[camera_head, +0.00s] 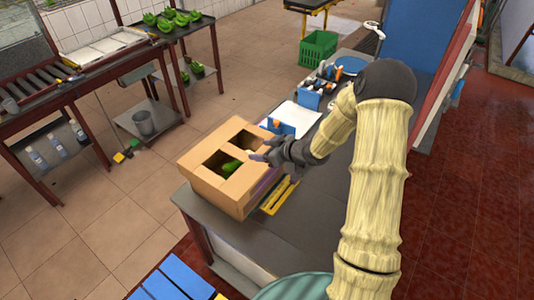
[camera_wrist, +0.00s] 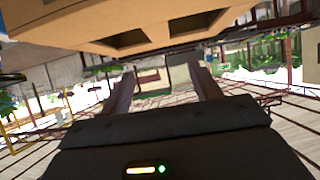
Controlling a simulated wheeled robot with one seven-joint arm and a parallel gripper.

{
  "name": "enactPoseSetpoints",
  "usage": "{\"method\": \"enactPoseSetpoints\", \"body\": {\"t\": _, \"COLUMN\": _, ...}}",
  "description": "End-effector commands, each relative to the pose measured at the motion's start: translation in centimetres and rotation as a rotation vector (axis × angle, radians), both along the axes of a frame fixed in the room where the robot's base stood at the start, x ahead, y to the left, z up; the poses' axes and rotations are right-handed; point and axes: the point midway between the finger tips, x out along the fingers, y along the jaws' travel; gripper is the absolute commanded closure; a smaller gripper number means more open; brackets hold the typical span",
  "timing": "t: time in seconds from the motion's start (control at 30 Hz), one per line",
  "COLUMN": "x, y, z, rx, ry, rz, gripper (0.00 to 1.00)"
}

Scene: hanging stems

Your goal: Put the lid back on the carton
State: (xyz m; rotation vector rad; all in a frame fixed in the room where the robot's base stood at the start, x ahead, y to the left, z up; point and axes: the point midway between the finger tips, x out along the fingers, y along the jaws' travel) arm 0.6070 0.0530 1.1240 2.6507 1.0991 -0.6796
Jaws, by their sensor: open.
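A brown carton (camera_head: 212,192) stands on the dark counter, left of my arm. Its top has two square openings with a strip between them, and a green item (camera_head: 231,167) shows in the nearer opening. I cannot tell whether this top panel is the lid; no separate lid can be made out. My gripper (camera_head: 257,150) is at the carton's right upper edge, with its fingers pointing over the top. Contact cannot be judged. In the wrist view the fingers of my gripper (camera_wrist: 164,78) are apart with nothing between them, and the carton (camera_wrist: 85,24) fills the upper part.
A yellow slatted item (camera_head: 279,196) lies right of the carton. Blue holders (camera_head: 308,99) and a white sheet (camera_head: 294,114) lie behind on the counter (camera_head: 285,230). A green crate (camera_head: 318,47) is on the floor. The counter in front of the carton is bare.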

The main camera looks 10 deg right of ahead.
Motion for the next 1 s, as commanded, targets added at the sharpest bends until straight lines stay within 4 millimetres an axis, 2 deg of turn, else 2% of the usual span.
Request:
{"method": "enactPoseSetpoints", "body": {"t": 0.23, "x": -0.8, "y": -1.0, "z": 1.1, "rx": -0.107, "ry": 0.057, "rz": -0.088, "gripper": 0.38}}
{"method": "enactPoseSetpoints", "body": {"t": 0.47, "x": -4.3, "y": -3.7, "z": 3.2, "rx": -0.278, "ry": 0.2, "rz": -0.283, "gripper": 0.38}}
{"method": "enactPoseSetpoints", "body": {"t": 0.57, "x": -6.5, "y": -4.7, "z": 4.3, "rx": -0.331, "ry": 0.27, "rz": -0.369, "gripper": 0.38}}
{"method": "enactPoseSetpoints", "body": {"t": 0.77, "x": -12.4, "y": -6.2, "z": 6.3, "rx": -0.391, "ry": 0.428, "rz": -0.531, "gripper": 0.38}}
{"method": "enactPoseSetpoints", "body": {"t": 1.0, "x": -20.8, "y": -6.1, "z": 8.3, "rx": -0.375, "ry": 0.647, "rz": -0.684, "gripper": 0.38}}
